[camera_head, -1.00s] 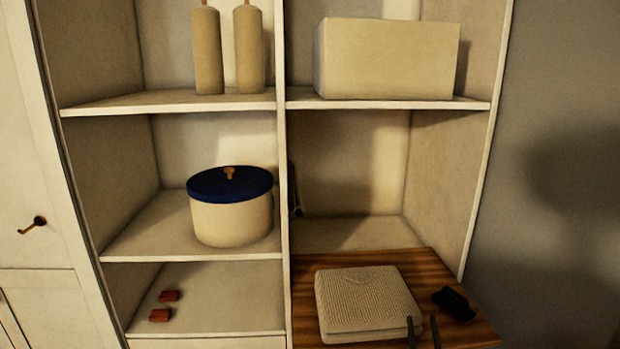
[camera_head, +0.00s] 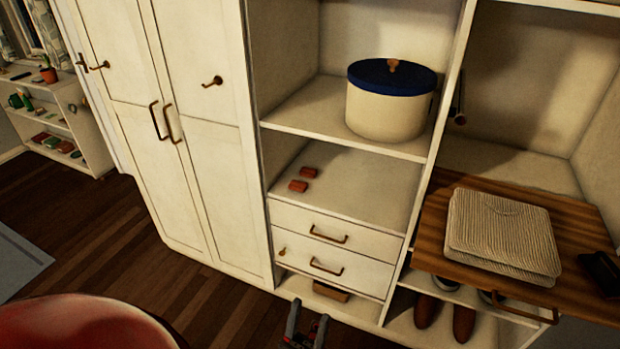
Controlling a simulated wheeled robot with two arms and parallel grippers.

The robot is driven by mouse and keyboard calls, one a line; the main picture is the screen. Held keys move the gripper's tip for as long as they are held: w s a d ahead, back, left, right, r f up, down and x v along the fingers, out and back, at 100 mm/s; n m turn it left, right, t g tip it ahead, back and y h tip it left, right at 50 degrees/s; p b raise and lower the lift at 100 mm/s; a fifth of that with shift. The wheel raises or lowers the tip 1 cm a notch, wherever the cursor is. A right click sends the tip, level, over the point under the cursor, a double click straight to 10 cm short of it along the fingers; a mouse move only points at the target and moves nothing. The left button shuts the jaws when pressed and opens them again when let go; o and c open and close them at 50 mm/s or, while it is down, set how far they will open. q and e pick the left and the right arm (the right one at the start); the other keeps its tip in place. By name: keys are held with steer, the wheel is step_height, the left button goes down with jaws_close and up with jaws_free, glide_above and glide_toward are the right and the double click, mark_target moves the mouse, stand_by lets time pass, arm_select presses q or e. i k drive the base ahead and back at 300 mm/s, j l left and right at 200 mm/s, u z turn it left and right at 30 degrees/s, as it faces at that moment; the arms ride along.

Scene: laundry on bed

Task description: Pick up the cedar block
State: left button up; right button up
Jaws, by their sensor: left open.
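Two small reddish-brown blocks, which look like the cedar blocks, lie on the open shelf above the drawers. One cedar block (camera_head: 309,172) is farther back, and the other cedar block (camera_head: 298,186) is nearer the shelf's front left. They lie close together but apart. My left gripper (camera_head: 307,323) is at the bottom edge of the view, below the blocks and in front of the drawers. Its two fingers are spread, with nothing seen between them.
A cream pot (camera_head: 388,105) with a blue lid stands on the shelf above the blocks. A wooden pull-out board (camera_head: 437,215) at right holds folded knit cloth (camera_head: 500,235) and a black item (camera_head: 603,272). Drawers (camera_head: 330,240) are below the blocks; closed cabinet doors (camera_head: 190,150) are left.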

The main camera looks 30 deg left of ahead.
mark_target(296, 185)
steer(key=i+j, duration=0.15)
steer(key=j, duration=0.25)
steer(key=i+j, duration=0.2)
steer(key=j, duration=0.2)
steer(key=i+j, duration=0.15)
steer(key=j, duration=0.25)
steer(key=u, duration=0.05)
